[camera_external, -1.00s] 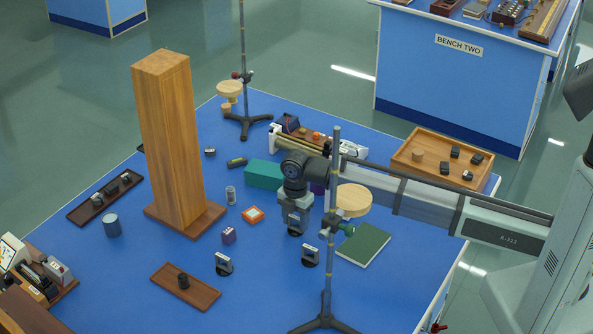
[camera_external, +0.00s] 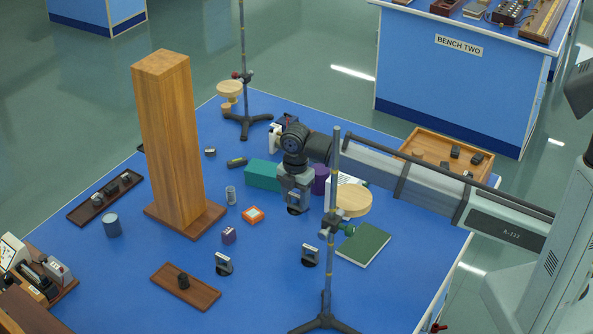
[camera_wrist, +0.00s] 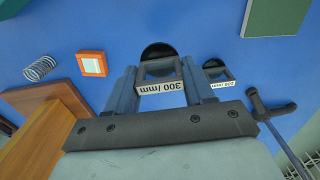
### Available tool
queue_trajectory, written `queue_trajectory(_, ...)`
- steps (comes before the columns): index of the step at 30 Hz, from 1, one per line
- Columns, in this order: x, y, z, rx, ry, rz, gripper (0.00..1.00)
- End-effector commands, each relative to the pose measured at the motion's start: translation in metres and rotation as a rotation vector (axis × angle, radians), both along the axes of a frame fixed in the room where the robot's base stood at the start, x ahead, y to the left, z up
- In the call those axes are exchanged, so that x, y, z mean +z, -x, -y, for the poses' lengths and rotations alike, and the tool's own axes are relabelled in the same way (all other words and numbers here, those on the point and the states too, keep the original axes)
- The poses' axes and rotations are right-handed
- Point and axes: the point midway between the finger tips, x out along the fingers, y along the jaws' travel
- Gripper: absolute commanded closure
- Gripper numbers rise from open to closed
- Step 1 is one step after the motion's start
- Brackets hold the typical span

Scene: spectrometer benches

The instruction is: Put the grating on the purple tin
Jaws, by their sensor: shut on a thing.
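My gripper (camera_external: 296,203) is shut on a grating, a dark-framed piece whose pale label reads "300 /mm" in the wrist view (camera_wrist: 160,87). It holds the grating above the blue bench, with one finger at each side of the frame. The purple tin (camera_external: 321,180) stands just right of my gripper in the external view, partly hidden by my arm; the wrist view does not show it. Two similar gratings stand on the bench, one at the front left (camera_external: 223,265) and one at the front right (camera_external: 310,256).
A stand rod (camera_external: 334,200) with a wooden disc (camera_external: 353,203) rises right of my gripper. A teal box (camera_external: 263,175) lies behind left. A tall wooden tower (camera_external: 170,140) stands left. A green book (camera_external: 363,245) lies right. The bench's front middle has free room.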

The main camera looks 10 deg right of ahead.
Motion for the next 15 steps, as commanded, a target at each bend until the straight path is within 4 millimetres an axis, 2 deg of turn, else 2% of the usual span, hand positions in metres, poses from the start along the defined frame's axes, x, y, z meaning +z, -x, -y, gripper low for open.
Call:
queue_trajectory(4,0.012,-0.007,0.004,-0.01,-0.001,0.001,0.79)
queue_trajectory(8,0.02,-0.028,0.019,-0.042,-0.001,0.001,0.79)
queue_trajectory(15,0.05,-0.102,0.065,-0.149,-0.001,0.001,0.79)
